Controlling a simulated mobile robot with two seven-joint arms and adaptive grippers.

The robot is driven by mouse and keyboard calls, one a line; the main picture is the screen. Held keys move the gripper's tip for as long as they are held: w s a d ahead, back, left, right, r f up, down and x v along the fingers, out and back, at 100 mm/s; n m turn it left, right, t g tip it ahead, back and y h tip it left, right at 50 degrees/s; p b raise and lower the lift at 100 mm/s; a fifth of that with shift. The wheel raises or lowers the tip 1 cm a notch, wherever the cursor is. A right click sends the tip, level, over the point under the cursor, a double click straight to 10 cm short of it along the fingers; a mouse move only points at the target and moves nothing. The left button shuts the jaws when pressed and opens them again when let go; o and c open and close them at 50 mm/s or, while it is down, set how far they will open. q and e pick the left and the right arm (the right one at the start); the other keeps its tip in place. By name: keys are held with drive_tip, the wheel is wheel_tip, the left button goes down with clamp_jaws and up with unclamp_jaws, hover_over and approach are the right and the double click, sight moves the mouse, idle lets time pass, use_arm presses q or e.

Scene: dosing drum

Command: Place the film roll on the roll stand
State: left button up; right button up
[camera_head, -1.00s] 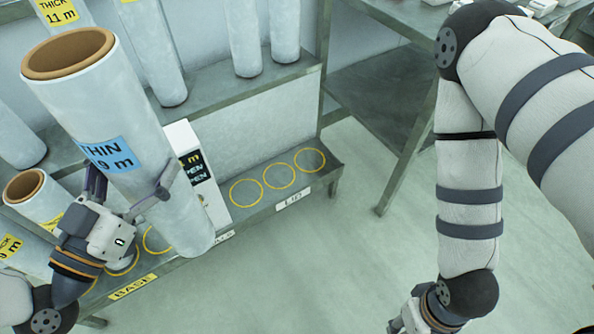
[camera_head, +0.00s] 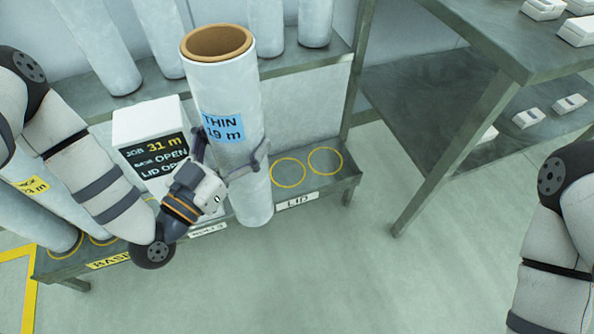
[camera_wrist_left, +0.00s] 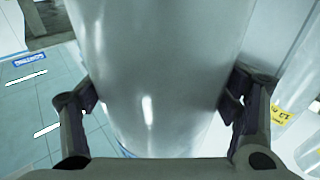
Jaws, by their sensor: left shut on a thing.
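The film roll (camera_head: 235,165) is a tall pale cylinder with a brown core and a blue label reading "THIN" and a length in metres. My left gripper (camera_head: 229,160) is shut around its middle and holds it upright. In the left wrist view the roll (camera_wrist_left: 155,70) fills the space between the two fingers (camera_wrist_left: 165,100). The roll stand (camera_head: 346,179) is the low grey shelf with yellow rings and a "LID" label. The roll is in front of it, and I cannot tell whether its lower end touches anything. My right gripper is out of view.
A white box with a display (camera_head: 150,140) stands on the low shelf, left of the roll. More rolls stand on the upper shelf (camera_head: 290,75) behind. Two yellow rings near "LID" are empty. A grey table (camera_head: 480,60) with white blocks stands at right.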

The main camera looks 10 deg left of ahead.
use_arm(q)
drive_tip(key=w+f+y+b, duration=0.1)
drive_tip(key=f, duration=0.1)
drive_tip(key=w+f+n+y+b, duration=0.1)
drive_tip(key=w+f+b, duration=0.1)
drive_tip(key=f, duration=0.1)
drive_tip(key=w+f+y+b, duration=0.1)
drive_tip(key=f+b, duration=0.1)
drive_tip(key=f, duration=0.1)
drive_tip(key=shift+w+a+n+t, duration=0.3)
drive_tip(key=shift+w+a+n, duration=0.05)
drive_tip(key=shift+w+n, duration=0.05)
drive_tip(key=w+f+n+y+b, duration=0.4)
drive_tip(key=w+y+b, duration=0.3)
drive_tip(key=w+b, duration=0.75)
drive_tip(key=w+d+f+b, duration=0.1)
drive_tip(key=w+f+b, duration=0.2)
drive_tip(key=w+f, duration=0.3)
wheel_tip(320, 180, down, 3)
drive_tip(key=shift+w+d+r, duration=0.1)
drive_tip(key=shift+w+d, duration=0.25)
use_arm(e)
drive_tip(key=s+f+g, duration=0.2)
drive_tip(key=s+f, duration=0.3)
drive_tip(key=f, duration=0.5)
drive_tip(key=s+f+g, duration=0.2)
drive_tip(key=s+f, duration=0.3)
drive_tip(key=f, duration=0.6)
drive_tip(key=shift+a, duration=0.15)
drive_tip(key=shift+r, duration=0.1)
